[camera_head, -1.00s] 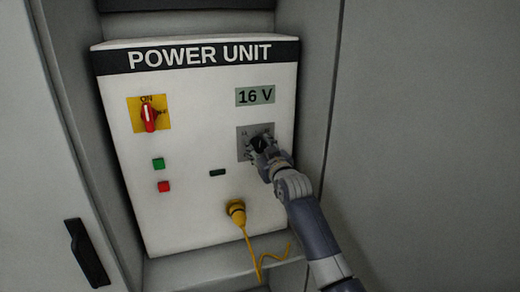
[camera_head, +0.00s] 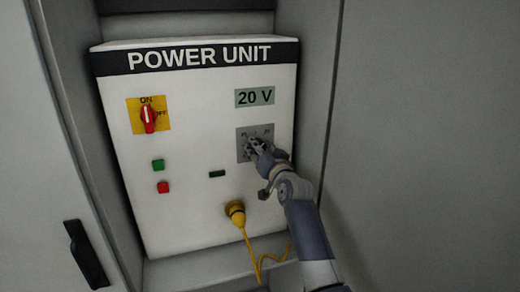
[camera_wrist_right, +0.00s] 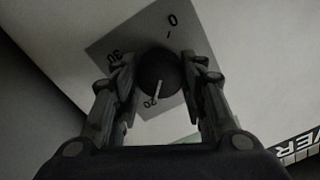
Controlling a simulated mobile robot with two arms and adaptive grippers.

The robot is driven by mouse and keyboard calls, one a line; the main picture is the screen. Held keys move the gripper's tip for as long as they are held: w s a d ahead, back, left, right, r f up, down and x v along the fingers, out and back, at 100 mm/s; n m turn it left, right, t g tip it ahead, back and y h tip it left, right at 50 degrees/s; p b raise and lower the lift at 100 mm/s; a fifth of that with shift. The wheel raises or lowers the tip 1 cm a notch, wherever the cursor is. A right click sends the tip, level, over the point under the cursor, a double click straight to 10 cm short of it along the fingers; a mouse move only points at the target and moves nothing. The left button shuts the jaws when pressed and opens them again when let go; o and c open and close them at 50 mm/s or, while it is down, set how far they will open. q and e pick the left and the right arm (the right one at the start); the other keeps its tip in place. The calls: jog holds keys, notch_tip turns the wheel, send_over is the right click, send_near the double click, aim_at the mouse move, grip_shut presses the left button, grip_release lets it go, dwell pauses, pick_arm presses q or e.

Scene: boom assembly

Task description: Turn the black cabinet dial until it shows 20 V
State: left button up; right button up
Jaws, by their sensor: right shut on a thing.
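The black dial (camera_wrist_right: 158,72) sits on a grey scale plate (camera_wrist_right: 119,42) with marks 0, 20 and 30 readable in the right wrist view. Its white pointer line points at the 20 mark. My right gripper (camera_wrist_right: 160,66) has one finger on each side of the dial and is shut on it. In the head view my right gripper (camera_head: 257,148) covers most of the dial. The display (camera_head: 255,97) above the scale plate reads 20 V. My left gripper is not in view.
The white power unit (camera_head: 200,190) stands in a grey cabinet bay.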

jog(key=shift+r, duration=0.5)
jog(key=o, duration=0.8)
jog(key=shift+o, duration=1.3)
jog(key=shift+w+f, duration=0.1)
jog(key=shift+f, duration=0.3)
jog(key=v, duration=0.7)
